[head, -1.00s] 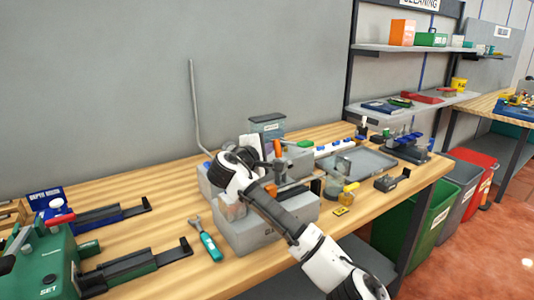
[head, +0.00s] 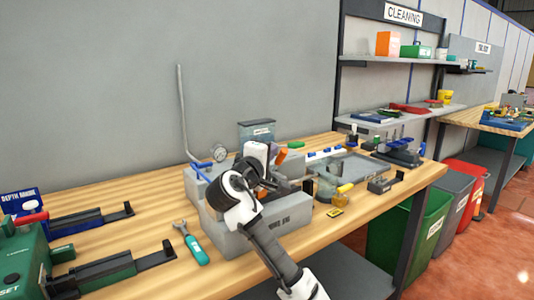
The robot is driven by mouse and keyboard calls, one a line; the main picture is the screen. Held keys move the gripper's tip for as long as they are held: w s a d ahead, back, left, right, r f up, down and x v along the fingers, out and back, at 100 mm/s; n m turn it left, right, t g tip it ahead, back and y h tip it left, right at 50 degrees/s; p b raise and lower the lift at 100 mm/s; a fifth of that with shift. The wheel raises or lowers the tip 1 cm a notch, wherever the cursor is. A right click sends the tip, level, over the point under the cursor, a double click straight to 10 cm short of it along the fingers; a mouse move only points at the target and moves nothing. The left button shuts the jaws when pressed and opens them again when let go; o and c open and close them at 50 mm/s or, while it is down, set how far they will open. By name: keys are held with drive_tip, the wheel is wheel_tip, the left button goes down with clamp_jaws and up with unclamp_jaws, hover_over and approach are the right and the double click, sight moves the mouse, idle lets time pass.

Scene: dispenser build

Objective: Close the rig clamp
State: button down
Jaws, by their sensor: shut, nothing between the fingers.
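An orange handle (head: 280,157), which looks like the rig clamp's lever, leans over the rig's far side. The clamp's base and jaw are hidden behind my arm, so I cannot tell how far it is closed. My gripper (head: 266,174) is over the rig, just left of the orange handle. It is shut and empty. My wrist covers much of it, and I cannot tell whether it touches the handle.
A teal-handled wrench (head: 191,243) lies left of the rig. Green and black fixtures (head: 25,262) fill the bench's left end. A clear jar (head: 327,184), a yellow-topped item (head: 343,193) and a grey tray (head: 355,167) stand at the right. Bins (head: 405,230) stand beyond the bench's right end.

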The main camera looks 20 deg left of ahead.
drive_tip(key=shift+s+d+f, duration=0.15)
drive_tip(key=shift+s+d, duration=0.05)
drive_tip(key=shift+d, duration=0.1)
drive_tip(key=shift+d+f, duration=0.1)
idle(0.4)
wheel_tip(320, 180, up, 20)
idle(0.5)
drive_tip(key=shift+s, duration=0.15)
